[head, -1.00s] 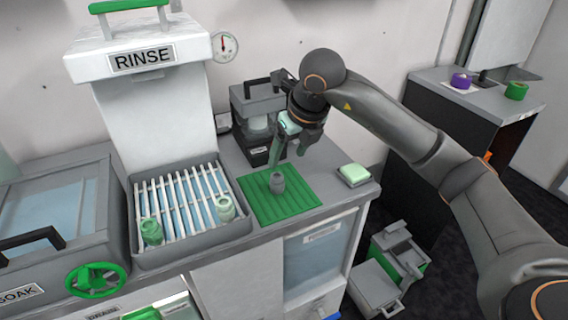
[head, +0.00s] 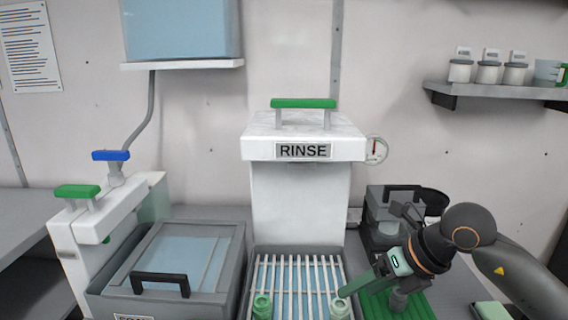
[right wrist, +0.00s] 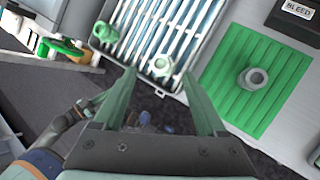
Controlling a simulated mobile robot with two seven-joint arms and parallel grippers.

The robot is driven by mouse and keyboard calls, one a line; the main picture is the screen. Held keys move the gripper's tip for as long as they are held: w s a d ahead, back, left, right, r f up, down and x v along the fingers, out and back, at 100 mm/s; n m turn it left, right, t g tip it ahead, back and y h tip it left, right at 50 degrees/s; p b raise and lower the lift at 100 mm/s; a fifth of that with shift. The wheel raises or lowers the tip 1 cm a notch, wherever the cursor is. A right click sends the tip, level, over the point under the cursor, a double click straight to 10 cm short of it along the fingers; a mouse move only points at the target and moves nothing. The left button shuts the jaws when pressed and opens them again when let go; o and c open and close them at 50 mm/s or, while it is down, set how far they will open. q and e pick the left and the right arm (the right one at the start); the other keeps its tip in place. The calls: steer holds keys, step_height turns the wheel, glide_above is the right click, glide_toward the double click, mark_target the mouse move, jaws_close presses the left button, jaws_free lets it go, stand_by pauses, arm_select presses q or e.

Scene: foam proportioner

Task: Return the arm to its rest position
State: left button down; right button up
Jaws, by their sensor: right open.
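My right gripper (head: 345,291) is at the lower right in the head view, over the right edge of the rinse rack (head: 301,283). In the right wrist view its two green fingers (right wrist: 163,75) are spread apart with nothing between them. My right arm (head: 510,275) is bent and comes in from the right, over the counter. What looks like my left arm and gripper (right wrist: 62,122) shows at the left of the right wrist view; its jaws are unclear. The left arm is outside the head view.
Two pale green fittings sit on the rack, one left (right wrist: 104,33) and one right (right wrist: 160,66). A grey fitting (right wrist: 252,78) stands on the green mat (right wrist: 225,105). The rinse tower (head: 300,200) and soak tank (head: 165,265) are left of my right arm.

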steer(key=s+a+r+m+y, duration=0.1)
steer(key=s+a+r+y, duration=0.2)
steer(key=a+r+y, duration=0.3)
steer(key=s+a+r+m+y, duration=0.1)
steer(key=s+a+r+y, duration=0.25)
steer(key=a+y, duration=0.4)
steer(key=w+d+m+t+h, duration=0.5)
steer(key=d+m+t+h, duration=0.6)
steer(key=m+t, duration=0.85)
steer(key=d+f+m+g+h, duration=0.7)
steer(key=d+f+m+h, duration=0.15)
steer(key=f+m, duration=0.35)
steer(key=s+d+f+m+g+h, duration=0.1)
steer(key=s+f+m+g, duration=0.2)
steer(key=s+f+g, duration=0.55)
steer(key=s+a+f+g+y, duration=0.15)
steer(key=s+f+g, duration=0.35)
steer(key=s+f, duration=0.9)
steer(key=w+a+t+p, duration=0.1)
steer(key=t+p, duration=0.1)
steer(key=p, duration=0.1)
steer(key=w+a+t+y+p, duration=0.1)
steer(key=a+p, duration=0.1)
steer(key=p, duration=0.1)
steer(key=w+a+f+t+y+p, duration=0.1)
steer(key=t+p, duration=0.1)
steer(key=p, duration=0.1)
steer(key=shift+w+a+m+t, duration=0.2)
steer(key=shift+w+m+t, duration=0.05)
steer(key=shift+m+t, duration=0.1)
